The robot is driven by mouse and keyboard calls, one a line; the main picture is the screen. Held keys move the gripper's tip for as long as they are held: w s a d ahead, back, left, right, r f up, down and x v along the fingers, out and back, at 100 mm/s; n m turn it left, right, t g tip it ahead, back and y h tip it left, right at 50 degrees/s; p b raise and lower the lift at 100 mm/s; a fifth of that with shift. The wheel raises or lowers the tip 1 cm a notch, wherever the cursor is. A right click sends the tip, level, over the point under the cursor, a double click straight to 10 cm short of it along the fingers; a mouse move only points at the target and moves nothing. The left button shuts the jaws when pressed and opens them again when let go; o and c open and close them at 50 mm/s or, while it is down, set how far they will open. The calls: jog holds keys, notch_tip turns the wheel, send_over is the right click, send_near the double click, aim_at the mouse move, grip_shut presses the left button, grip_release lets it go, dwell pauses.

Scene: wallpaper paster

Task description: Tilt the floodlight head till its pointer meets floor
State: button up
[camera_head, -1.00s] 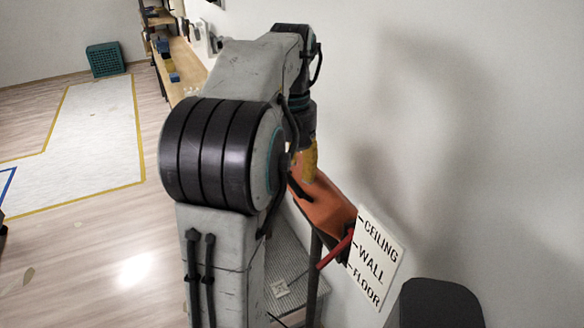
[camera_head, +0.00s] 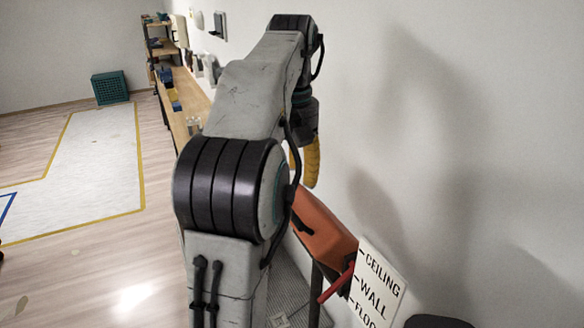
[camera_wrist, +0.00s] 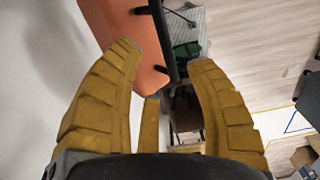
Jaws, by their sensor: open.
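The orange floodlight head (camera_head: 325,225) sits tilted on a dark stand beside the wall. A red bar, apparently its pointer (camera_head: 335,283), has its upper end near the left edge of the white label plate (camera_head: 378,287), about between the CEILING and WALL marks. FLOOR is the lowest label, partly cut off by the frame. My gripper (camera_wrist: 168,55) is open, with yellow fingers spread. In the wrist view, the orange head (camera_wrist: 115,30) and a black bar (camera_wrist: 160,40) along its edge show between and beyond the fingers. Contact cannot be told. My arm hides part of the gripper in the head view.
The wall (camera_head: 480,130) is close on the right. A grey textured platform (camera_head: 290,290) lies under the stand. A wooden bench (camera_head: 187,105) with items runs along the wall behind, and a green crate (camera_head: 110,88) stands far back. Open floor lies left.

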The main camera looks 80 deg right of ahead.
jog(key=shift+r, duration=0.45)
jog(key=shift+o, duration=0.3)
